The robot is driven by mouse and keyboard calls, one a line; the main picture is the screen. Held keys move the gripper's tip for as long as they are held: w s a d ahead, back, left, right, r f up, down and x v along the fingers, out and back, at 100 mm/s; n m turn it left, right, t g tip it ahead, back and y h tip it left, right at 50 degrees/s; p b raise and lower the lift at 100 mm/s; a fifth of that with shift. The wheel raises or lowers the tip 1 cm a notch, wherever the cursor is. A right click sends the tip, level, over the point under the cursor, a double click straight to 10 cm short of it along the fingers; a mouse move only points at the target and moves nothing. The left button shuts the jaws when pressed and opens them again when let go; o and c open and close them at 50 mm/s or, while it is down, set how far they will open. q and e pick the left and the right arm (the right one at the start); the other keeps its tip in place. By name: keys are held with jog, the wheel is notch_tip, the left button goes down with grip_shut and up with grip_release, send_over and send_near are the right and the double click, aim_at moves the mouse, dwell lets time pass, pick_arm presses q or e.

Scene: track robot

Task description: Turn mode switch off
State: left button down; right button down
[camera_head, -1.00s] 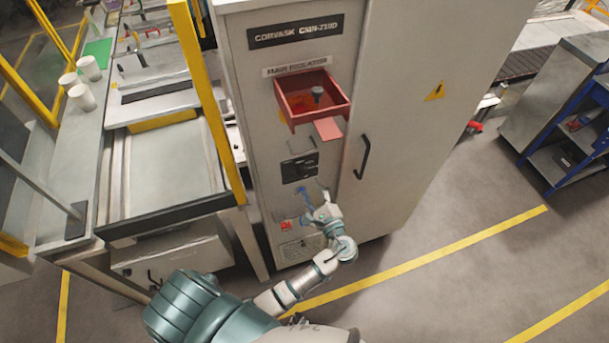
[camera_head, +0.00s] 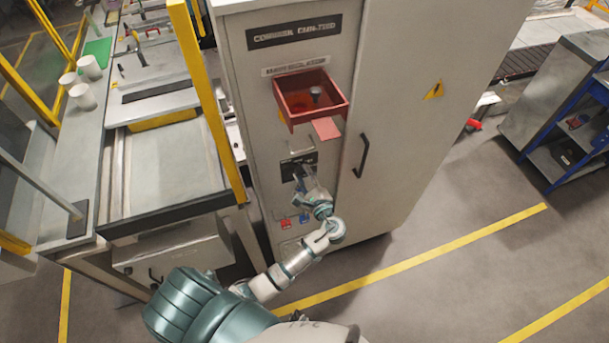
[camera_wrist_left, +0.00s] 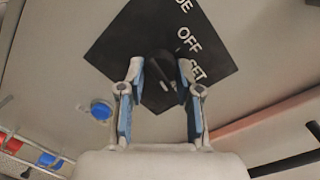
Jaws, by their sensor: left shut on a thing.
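The mode switch is a black knob (camera_wrist_left: 160,66) on a black diamond-looking plate (camera_wrist_left: 215,62) in the left wrist view. The plate carries white lettering, including "OFF", to the right of the knob. In the head view the plate (camera_head: 300,160) is on the grey cabinet front, below the red box, and my gripper covers part of it. My left gripper (camera_wrist_left: 160,76) has its blue-padded fingers on either side of the knob and is shut on it. In the head view the left gripper (camera_head: 304,178) reaches up to the plate. The right gripper is not in view.
A red open box (camera_head: 312,97) juts from the cabinet above the plate. A dark door handle (camera_head: 361,156) stands out to the right. A blue button (camera_wrist_left: 101,110) lies left of the fingers. A yellow post (camera_head: 207,100) stands left of the cabinet.

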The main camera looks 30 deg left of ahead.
pick_arm(q)
jog(key=shift+d+f, duration=0.1)
jog(key=shift+f, duration=0.05)
jog(key=shift+f+n+b, duration=0.1)
jog(key=shift+n+b, duration=0.45)
jog(key=shift+n, duration=0.45)
jog(key=shift+n+h+b, duration=0.3)
jog(key=shift+n+b, duration=0.1)
jog(key=shift+n, duration=0.4)
pick_arm(e)
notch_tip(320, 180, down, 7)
jog(key=b, duration=0.5)
pick_arm(q)
jog(key=shift+s+n+t+h+b, duration=0.1)
jog(key=shift+n+t+h+b, duration=0.2)
jog(key=shift+n+b, duration=2.35)
jog(key=shift+s+n+t+h+b, duration=0.1)
jog(key=shift+n+h+b, duration=0.25)
jog(key=shift+n, duration=4.6)
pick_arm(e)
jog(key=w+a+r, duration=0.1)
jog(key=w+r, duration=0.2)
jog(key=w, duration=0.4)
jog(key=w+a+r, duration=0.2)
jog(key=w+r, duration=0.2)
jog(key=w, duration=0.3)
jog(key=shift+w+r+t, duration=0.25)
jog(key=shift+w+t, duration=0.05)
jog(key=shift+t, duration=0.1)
